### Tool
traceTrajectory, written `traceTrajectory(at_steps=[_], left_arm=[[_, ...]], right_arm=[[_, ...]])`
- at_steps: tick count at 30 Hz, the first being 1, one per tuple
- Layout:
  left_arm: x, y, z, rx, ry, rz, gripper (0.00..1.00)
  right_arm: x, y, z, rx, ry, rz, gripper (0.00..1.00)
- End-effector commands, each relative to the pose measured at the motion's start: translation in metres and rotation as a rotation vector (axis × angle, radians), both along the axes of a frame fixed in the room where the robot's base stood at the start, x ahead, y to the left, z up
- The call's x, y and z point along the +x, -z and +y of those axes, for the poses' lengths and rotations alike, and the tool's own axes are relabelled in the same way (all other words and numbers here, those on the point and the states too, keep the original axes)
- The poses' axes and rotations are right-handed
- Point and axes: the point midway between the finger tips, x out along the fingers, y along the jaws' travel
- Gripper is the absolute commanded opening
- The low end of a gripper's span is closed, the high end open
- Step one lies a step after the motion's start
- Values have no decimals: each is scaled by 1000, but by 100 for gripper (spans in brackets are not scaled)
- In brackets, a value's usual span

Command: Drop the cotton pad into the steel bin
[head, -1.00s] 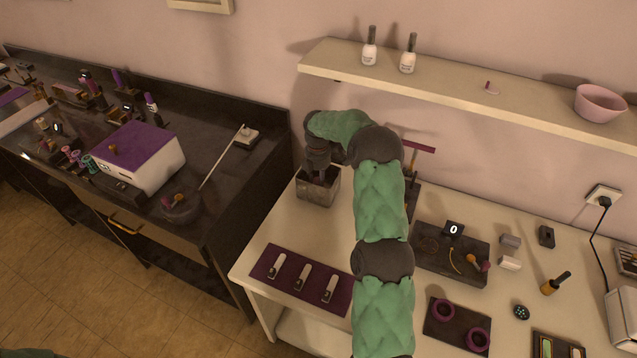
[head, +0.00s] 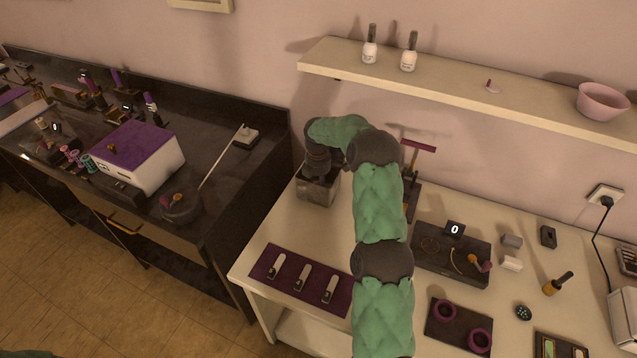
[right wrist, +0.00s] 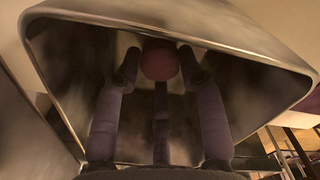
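The steel bin (head: 317,193) stands at the back left of the cream table, and its bright rim and inner walls fill the right wrist view (right wrist: 262,52). My right gripper (right wrist: 160,64) points down into the bin, its fingertips inside the rim. A round pinkish piece, which I take to be the cotton pad (right wrist: 159,61), sits between the fingertips and appears to touch them. In the head view the wrist covers the bin's opening and hides the fingers and the pad. My left gripper is not in view.
A red-topped stand (head: 418,146) rises just right of my right forearm. A shelf (head: 470,90) with two white bottles and a pink bowl (head: 602,102) hangs above. A purple mat (head: 290,292) with several clippers lies in front of the bin. A dark counter stands left.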

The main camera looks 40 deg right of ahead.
Motion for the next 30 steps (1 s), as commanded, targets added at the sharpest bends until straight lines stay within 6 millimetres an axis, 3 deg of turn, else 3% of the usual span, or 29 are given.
traceTrajectory(at_steps=[14, 24, 30], left_arm=[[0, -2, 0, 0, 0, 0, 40], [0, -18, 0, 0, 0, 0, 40], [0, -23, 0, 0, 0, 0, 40]], right_arm=[[0, -8, 0, 0, 0, 0, 57], [0, -64, 1, -1, 0, -2, 57], [0, -84, 1, 0, -1, 0, 57]])
